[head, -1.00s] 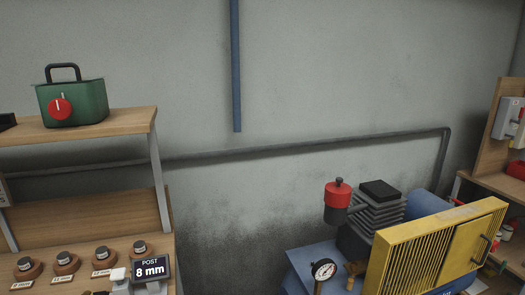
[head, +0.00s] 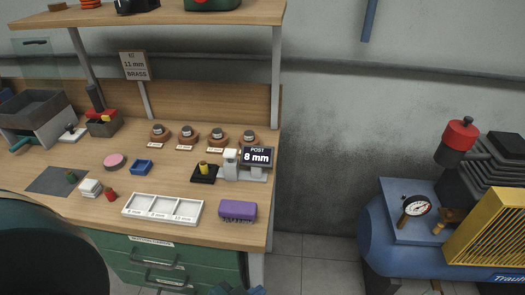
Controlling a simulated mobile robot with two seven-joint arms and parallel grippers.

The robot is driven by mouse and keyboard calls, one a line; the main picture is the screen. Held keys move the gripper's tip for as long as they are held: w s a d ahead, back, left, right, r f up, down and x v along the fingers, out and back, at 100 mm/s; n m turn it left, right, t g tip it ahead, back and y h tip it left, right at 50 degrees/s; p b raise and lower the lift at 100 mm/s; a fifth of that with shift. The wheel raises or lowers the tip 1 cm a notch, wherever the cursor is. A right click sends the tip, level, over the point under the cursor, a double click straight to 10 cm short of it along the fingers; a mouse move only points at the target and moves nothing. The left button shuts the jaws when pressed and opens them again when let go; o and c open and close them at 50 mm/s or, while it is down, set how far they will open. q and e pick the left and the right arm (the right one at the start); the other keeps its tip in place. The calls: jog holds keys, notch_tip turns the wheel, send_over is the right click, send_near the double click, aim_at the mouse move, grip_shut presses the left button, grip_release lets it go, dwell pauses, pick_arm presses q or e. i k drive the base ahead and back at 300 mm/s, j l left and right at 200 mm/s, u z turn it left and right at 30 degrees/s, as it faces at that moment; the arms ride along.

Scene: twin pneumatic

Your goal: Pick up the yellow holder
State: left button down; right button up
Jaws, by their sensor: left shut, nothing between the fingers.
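A small yellow piece, which looks like the yellow holder (head: 203,167), stands upright on a black base on the wooden workbench, just left of the "POST 8 mm" display (head: 257,156). What looks like my left gripper (head: 237,290) just enters at the bottom edge, in front of the bench and well below the yellow piece. It is shut and empty, and most of it is cut off by the frame. My right gripper is not in view.
A white three-part tray (head: 163,220) and a purple brush (head: 237,210) lie along the bench's front. Several round brown stands (head: 189,135) line the back. A blue compressor (head: 400,250) stands to the right. An upper shelf (head: 150,14) overhangs the bench.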

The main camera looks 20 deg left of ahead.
aim_at(203, 165)
jog(key=u, duration=1.3)
